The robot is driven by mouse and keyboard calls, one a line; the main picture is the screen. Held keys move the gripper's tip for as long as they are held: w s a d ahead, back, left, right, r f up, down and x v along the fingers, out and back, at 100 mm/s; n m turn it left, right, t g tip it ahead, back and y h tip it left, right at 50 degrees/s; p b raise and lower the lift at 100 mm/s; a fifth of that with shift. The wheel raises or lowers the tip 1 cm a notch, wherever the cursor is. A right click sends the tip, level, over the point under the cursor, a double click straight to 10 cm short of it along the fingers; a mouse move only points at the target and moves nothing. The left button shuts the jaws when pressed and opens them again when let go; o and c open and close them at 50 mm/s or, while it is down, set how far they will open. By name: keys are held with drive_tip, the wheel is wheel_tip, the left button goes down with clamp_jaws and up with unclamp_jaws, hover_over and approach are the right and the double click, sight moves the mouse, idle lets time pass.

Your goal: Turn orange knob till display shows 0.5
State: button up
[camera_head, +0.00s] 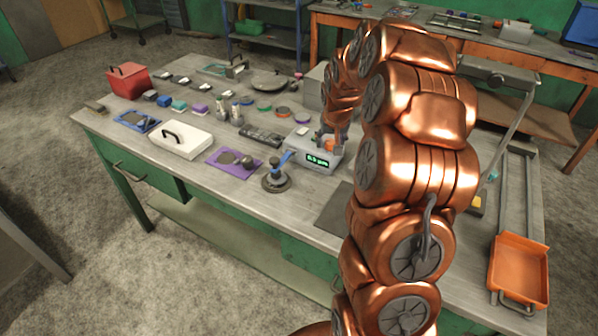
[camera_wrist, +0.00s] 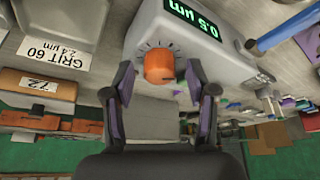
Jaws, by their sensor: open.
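The orange knob (camera_wrist: 159,67) sits on the face of a pale grey box (camera_wrist: 175,25), with dial marks around it. The box's green display (camera_wrist: 194,17) appears upside down in the wrist view and reads 0.5 µm. The box (camera_head: 326,160) also shows in the head view, with its lit display (camera_head: 317,160) facing the front edge. My gripper (camera_wrist: 160,80) is open, one finger on each side of the knob. Gaps show between the fingers and the knob, so I see no contact. In the head view my copper arm hides much of the area around the knob.
A blue-handled tool on a round base (camera_head: 277,176) stands left of the box. A purple mat (camera_head: 225,168) and a white case (camera_head: 181,139) lie farther left. An orange tray (camera_head: 519,265) is at the right.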

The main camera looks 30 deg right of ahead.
drive_tip(key=shift+r+n+y+p, duration=0.2)
drive_tip(key=shift+n+p, duration=0.3)
drive_tip(key=shift+p, duration=0.5)
drive_tip(key=shift+r+n+y+p, duration=0.1)
drive_tip(key=shift+n+y+p, duration=0.1)
drive_tip(key=shift+n+p, duration=0.55)
drive_tip(key=shift+f, duration=0.1)
drive_tip(key=d+b+v, duration=0.1)
drive_tip(key=b+v, duration=0.2)
drive_tip(key=v, duration=0.4)
drive_tip(key=s+a+r+n+g, duration=0.1)
drive_tip(key=s+a, duration=0.7)
drive_tip(key=a, duration=0.3)
drive_tip(key=s+a+r+n+g+y, duration=0.1)
drive_tip(key=s+a+r+g, duration=0.1)
drive_tip(key=s+a, duration=0.7)
drive_tip(key=shift+a, duration=0.95)
drive_tip(key=shift+s+r, duration=0.1)
drive_tip(key=shift+r, duration=0.05)
